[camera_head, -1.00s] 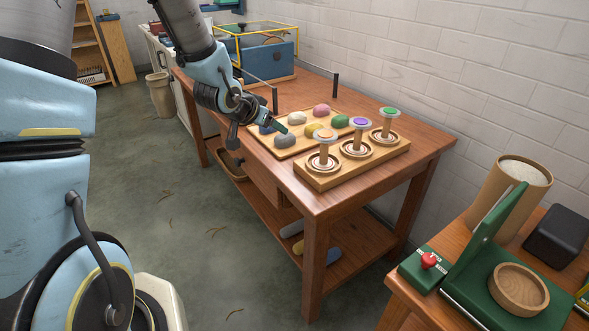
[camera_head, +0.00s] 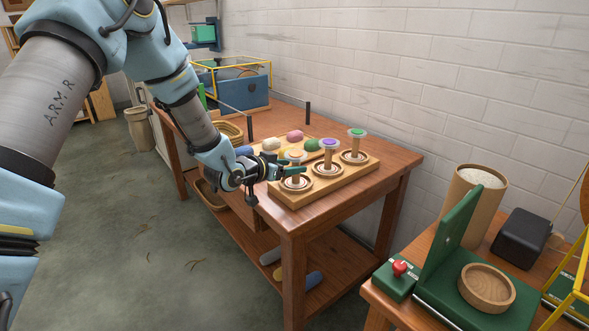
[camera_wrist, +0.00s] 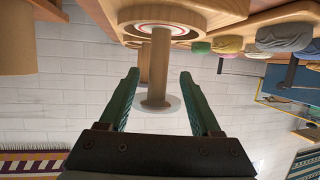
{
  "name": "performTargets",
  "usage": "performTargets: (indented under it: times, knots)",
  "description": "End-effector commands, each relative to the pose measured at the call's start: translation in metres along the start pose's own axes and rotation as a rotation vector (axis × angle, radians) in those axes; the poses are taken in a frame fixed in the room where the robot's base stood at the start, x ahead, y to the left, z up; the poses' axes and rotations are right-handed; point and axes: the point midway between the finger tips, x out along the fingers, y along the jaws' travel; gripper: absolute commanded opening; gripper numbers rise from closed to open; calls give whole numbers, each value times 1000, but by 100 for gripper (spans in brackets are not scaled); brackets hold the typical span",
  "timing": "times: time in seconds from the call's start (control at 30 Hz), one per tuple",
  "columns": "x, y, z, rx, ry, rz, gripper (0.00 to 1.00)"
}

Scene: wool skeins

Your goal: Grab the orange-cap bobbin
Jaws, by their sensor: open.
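The orange-cap bobbin (camera_head: 295,154) stands upright at the left end of a wooden stand (camera_head: 340,180), with a pale disc under its cap. Purple-cap (camera_head: 329,144) and green-cap (camera_head: 357,133) bobbins stand to its right. My gripper (camera_head: 291,171) is at the orange-cap bobbin's shaft, below the disc. In the wrist view, which is upside down, my gripper (camera_wrist: 159,75) is open, and the bobbin's shaft (camera_wrist: 159,65) shows between its two green fingers. No finger visibly touches it, and I cannot tell how deep it sits. Its cap's colour is hidden there.
Coloured skeins (camera_head: 295,136) lie behind the stand, partly hidden by my arm. A blue bin with a yellow frame (camera_head: 243,88) stands farther back, and a thin dark post (camera_head: 308,112) rises from the table. A second table with a green device (camera_head: 452,240) is at the right.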

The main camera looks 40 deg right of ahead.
Motion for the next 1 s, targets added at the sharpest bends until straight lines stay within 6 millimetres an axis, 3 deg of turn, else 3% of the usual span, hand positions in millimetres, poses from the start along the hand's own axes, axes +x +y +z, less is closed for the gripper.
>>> performTargets:
  times: [0.4, 0.7, 1.0]
  knots:
    - [48, 2, 0, 0, -1, 0, 64]
    - [53, 2, 1, 0, -1, -1, 64]
    - [53, 2, 1, 0, -1, -1, 32]
